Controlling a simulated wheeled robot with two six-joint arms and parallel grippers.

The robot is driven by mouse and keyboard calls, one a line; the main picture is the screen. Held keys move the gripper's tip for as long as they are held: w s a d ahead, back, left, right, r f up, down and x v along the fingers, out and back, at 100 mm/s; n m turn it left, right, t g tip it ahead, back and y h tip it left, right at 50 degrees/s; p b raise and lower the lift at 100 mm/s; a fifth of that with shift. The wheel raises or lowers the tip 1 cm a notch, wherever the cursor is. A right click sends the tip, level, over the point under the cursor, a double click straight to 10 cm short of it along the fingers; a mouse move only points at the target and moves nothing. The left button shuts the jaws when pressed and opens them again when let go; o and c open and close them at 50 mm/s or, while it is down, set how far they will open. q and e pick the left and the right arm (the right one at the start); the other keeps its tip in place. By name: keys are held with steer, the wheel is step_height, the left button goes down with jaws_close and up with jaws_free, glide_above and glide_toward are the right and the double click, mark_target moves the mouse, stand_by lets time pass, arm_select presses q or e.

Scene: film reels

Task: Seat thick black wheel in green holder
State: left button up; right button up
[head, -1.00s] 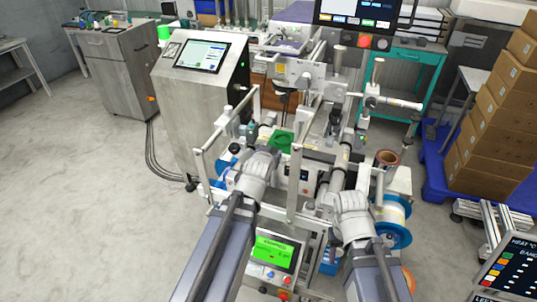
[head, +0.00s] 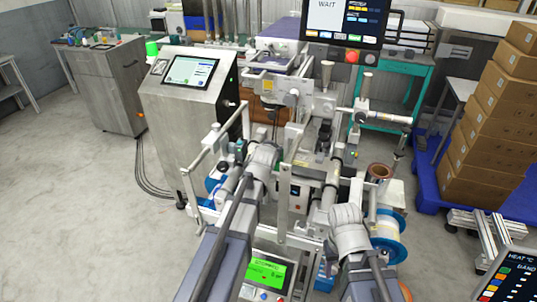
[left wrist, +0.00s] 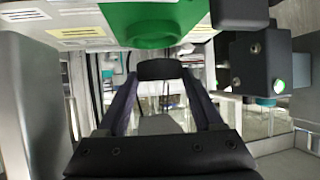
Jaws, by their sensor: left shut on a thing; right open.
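The thick black wheel (left wrist: 160,69) shows as a small dark block between the fingertips of my left gripper (left wrist: 159,82) in the left wrist view. That gripper is shut on it. The green holder (left wrist: 150,24) is at the top of the left wrist view, above and beyond the wheel; a gap shows between them in the picture. In the head view my left wrist (head: 263,158) is over the machine and hides the wheel and holder. My right gripper (head: 346,214) is open, low over the machine's right side; its fingertips are hard to see.
A blue-flanged spool (head: 388,236) and a brown roll (head: 379,171) are beside my right arm. A steel cabinet with a screen (head: 190,71) stands left. Metal posts and rollers crowd the middle. Stacked boxes (head: 487,125) are at the right. Open floor lies left.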

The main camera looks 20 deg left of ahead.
arm_select(q)
steer(key=w, duration=0.2)
steer(key=shift+w, duration=0.35)
step_height(320, 180, down, 2)
steer(key=shift+b, duration=0.95)
steer(key=shift+s+f+b, duration=0.15)
steer(key=shift+f+b, duration=0.55)
steer(key=shift+b, duration=0.1)
steer(key=o, duration=1.4)
steer(key=shift+r, duration=0.15)
